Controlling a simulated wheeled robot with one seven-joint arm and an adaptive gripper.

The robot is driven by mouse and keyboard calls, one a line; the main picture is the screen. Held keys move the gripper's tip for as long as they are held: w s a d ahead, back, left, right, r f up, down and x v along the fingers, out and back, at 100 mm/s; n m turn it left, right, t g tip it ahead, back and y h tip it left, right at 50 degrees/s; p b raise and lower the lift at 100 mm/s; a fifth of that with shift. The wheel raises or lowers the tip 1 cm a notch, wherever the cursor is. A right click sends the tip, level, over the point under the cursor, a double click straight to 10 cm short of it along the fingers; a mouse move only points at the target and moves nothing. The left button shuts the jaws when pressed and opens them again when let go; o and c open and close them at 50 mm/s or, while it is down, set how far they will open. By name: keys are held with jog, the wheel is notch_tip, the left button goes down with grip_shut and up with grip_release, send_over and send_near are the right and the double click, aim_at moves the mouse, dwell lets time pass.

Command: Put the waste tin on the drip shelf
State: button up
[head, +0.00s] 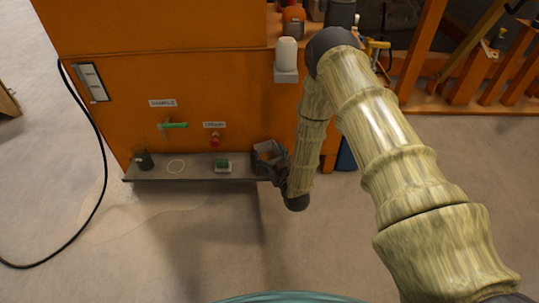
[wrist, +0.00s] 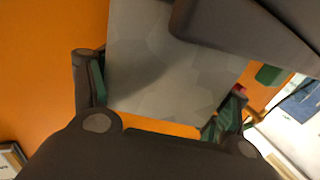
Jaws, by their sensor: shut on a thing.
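The waste tin (head: 266,152), a grey open box with some orange showing inside, is at the right end of the drip shelf. The drip shelf (head: 195,178) is a long narrow grey ledge on the orange wall. My gripper (head: 277,165) is shut on the tin from its right side. I cannot tell whether the tin's base touches the shelf. In the wrist view the tin (wrist: 170,75) is a broad grey face between my green-padded fingers, and it hides much of what lies beyond.
A green-handled tap (head: 174,125) and a red knob (head: 215,140) stick out above.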

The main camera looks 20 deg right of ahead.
jog(key=o, duration=1.2)
jog(key=shift+f, duration=0.1)
jog(key=shift+s+r, duration=0.2)
jog(key=s+f+g+p, duration=0.2)
jog(key=s+f+g, duration=0.15)
jog(key=s, duration=0.75)
jog(key=s+f+m+g+h+p, duration=0.1)
jog(key=s+f+g+p, duration=0.3)
jog(key=s, duration=0.8)
jog(key=s+f+g, duration=0.2)
jog(key=s+g, duration=0.3)
jog(key=s, duration=0.6)
jog(key=s+r+g+h, duration=0.1)
jog(key=s+g, duration=0.4)
jog(key=s, duration=0.9)
jog(key=shift+r+m, duration=0.4)
jog(key=shift+r, duration=0.15)
jog(key=shift+a, duration=0.1)
